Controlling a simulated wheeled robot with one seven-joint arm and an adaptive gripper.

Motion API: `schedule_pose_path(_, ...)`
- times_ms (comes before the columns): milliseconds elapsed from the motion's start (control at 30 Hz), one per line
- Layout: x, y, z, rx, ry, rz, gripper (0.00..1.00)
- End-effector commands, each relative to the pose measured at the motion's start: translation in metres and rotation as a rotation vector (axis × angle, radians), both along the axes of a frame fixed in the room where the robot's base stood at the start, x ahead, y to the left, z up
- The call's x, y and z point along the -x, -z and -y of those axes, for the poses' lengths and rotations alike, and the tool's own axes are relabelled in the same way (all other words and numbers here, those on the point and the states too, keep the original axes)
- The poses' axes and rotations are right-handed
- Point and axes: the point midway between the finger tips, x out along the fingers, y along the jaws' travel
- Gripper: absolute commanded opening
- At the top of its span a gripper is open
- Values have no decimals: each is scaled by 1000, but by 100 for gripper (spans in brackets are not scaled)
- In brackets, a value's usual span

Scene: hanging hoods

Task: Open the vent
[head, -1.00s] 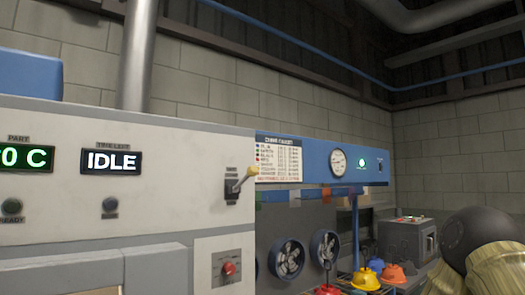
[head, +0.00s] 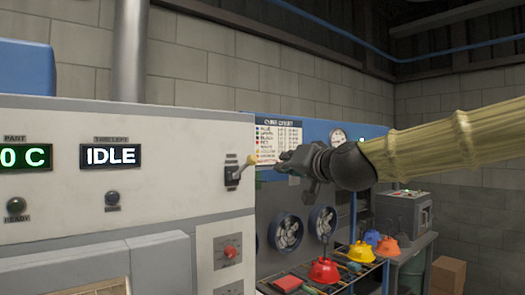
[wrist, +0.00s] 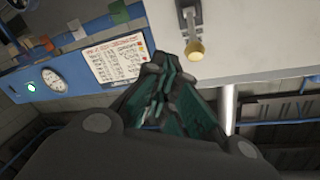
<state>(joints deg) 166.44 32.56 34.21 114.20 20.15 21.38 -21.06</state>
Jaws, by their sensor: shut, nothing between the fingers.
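A lever with a pale yellow knob (head: 251,159) sticks out from a dark slotted plate (head: 232,176) near the right end of the white machine panel. Its label is too small to read; I cannot tell for sure that it works the vent. The lever slants up and to the right in the head view. My gripper (head: 283,160) is shut and empty, just right of the knob with a small gap in the picture. In the wrist view the knob (wrist: 195,50) shows to the right of my shut fingertips (wrist: 158,66), apart from them.
The white panel (head: 165,190) carries an IDLE display (head: 111,156) and a red button (head: 231,252). Below stands a rack with coloured domed pieces (head: 324,270).

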Motion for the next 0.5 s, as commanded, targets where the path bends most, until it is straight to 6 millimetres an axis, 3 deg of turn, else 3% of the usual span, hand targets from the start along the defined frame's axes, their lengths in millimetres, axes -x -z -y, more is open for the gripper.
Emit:
schedule_pose_path(33,7,-25,2,-13,-3,25,0)
schedule_pose_path(100,15,-47,2,-23,-9,50,0)
schedule_pose_path(200,22,-65,3,-31,-13,70,0)
schedule_pose_path(500,24,-69,3,-33,-15,76,0)
